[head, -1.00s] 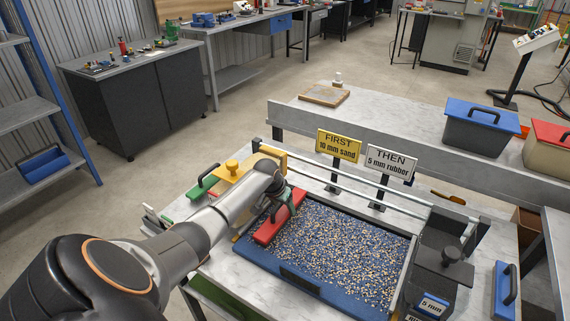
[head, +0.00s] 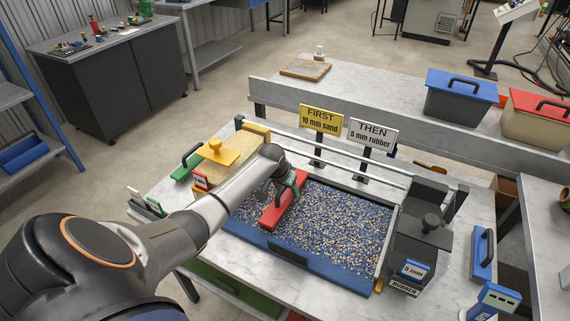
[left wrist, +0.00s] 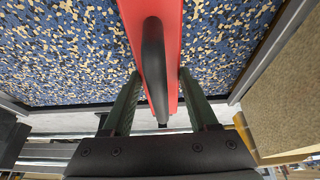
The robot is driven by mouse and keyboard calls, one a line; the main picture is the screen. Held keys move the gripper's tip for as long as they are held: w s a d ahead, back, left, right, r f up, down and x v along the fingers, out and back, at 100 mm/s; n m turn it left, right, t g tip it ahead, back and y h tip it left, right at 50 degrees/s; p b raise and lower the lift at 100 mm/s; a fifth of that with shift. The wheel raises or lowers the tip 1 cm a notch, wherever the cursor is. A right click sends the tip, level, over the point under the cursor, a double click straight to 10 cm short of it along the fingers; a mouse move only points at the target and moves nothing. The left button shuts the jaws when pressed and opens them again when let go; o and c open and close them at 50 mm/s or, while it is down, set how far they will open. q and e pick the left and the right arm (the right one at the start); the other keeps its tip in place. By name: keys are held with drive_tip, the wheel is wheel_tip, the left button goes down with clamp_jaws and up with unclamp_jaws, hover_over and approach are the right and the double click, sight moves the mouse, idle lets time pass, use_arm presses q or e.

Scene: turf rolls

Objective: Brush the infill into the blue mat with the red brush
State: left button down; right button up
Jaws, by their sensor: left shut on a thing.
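The blue mat (head: 330,272) lies in a framed tray on the table, strewn with tan and dark infill granules (head: 340,225). The red brush (head: 278,215) rests on or just above the mat's left part. My left gripper (head: 283,180) is shut on the brush's dark handle. In the left wrist view the gripper (left wrist: 157,95) has a finger on each side of the handle (left wrist: 154,60), with the red brush body (left wrist: 172,25) behind it. Bristles are hidden. My right gripper is not in view.
A grey hopper labelled rubber (head: 418,240) stands right of the mat; a hopper with a yellow lid (head: 217,152) stands left. Two signs (head: 321,119) and rails are behind the mat. Lidded bins (head: 460,95) stand on the back table.

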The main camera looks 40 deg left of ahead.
use_arm(q)
drive_tip(key=shift+s+a+b, duration=0.1)
drive_tip(key=shift+s+a, duration=0.15)
drive_tip(key=shift+a, duration=0.8)
drive_tip(key=shift+s+a+b, duration=0.1)
drive_tip(key=shift+s+a, duration=0.2)
drive_tip(key=shift+a, duration=0.7)
drive_tip(key=shift+s+a+b, duration=0.1)
drive_tip(key=shift+s+a, duration=0.15)
drive_tip(key=shift+a, duration=0.8)
